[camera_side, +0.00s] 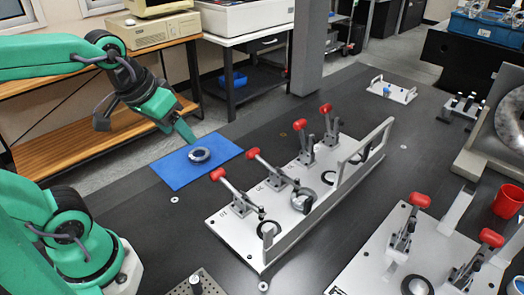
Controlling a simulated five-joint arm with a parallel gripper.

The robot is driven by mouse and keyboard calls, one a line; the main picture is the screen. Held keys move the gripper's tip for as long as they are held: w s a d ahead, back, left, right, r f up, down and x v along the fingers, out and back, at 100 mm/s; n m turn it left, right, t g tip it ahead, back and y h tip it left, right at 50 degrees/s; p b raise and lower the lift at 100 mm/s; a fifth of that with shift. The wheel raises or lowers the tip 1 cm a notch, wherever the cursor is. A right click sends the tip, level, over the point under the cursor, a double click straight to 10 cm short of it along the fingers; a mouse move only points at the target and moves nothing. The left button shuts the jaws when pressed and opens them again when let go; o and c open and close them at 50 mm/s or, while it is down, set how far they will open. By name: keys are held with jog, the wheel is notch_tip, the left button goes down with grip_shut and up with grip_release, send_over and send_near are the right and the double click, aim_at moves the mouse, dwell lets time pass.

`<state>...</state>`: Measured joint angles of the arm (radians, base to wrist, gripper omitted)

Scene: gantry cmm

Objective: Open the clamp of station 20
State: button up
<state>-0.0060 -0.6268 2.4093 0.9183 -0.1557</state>
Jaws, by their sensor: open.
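My gripper (147,130) is open and empty, above and left of the blue mat, well apart from the clamps. A light fixture plate (237,232) holds a row of toggle clamps with red handles. The two nearer clamps, with handles (217,174) and (253,152), lean to the left. The two farther ones, with handles (299,124) and (325,108), stand nearly upright. The station labels are too small to read, so I cannot tell which clamp is station 20. Round parts sit at the stations; the rail partly hides some.
A raised metal rail (335,190) runs along the plate's right side. A second clamp fixture (372,262) stands at the right front, near a red cup (508,200).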

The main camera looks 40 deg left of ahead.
jog(key=w+a+f+n+g, duration=0.1)
jog(key=w+n+g, duration=0.1)
jog(key=w+n, duration=0.8)
jog(key=n+g, duration=0.3)
jog(key=n, duration=0.3)
send_near(253, 150)
jog(key=shift+s+f, duration=0.15)
jog(key=shift+s, duration=0.15)
jog(key=shift+w+a+f, duration=0.1)
jog(key=shift+w+f, duration=0.25)
jog(key=shift+f, duration=0.15)
jog(key=shift+f, duration=3.9)
